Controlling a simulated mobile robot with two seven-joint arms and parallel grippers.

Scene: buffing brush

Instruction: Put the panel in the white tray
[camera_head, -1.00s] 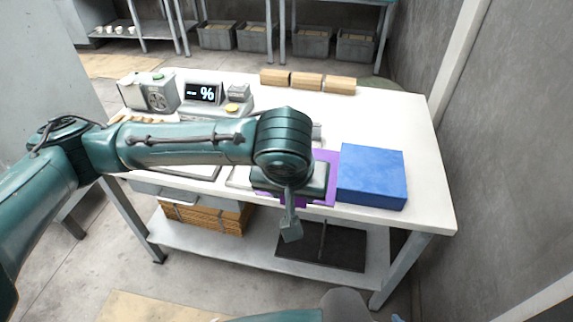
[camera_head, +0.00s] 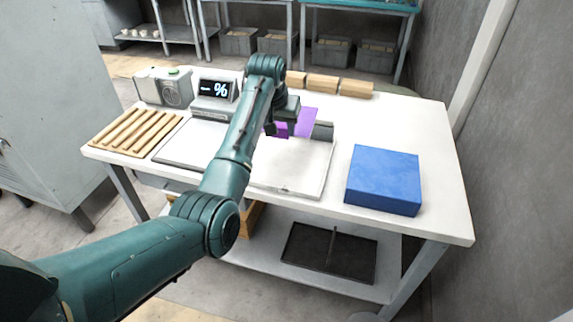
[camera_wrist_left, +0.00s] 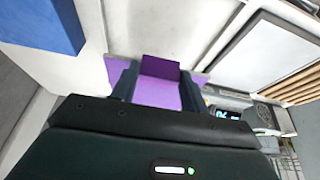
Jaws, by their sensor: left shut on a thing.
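The purple panel (camera_head: 307,118) is in my left gripper (camera_head: 282,124), near the back edge of a white tray (camera_head: 295,185) with a low rim. In the left wrist view, the purple panel (camera_wrist_left: 157,92) shows between the two fingers and spreads out past them on both sides. The gripper is shut on it. Part of the panel is hidden by the gripper and wrist. I cannot tell whether the panel touches the tray or table. A second pale, flat tray (camera_head: 190,147) lies to the left. My right gripper is not in view.
A blue block (camera_head: 383,180) stands right of the white tray. A slatted wooden rack (camera_head: 135,130) lies at the left. A display unit (camera_head: 214,92), a grey machine (camera_head: 163,88) and wooden blocks (camera_head: 322,84) line the back. The tabletop between tray and blue block is clear.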

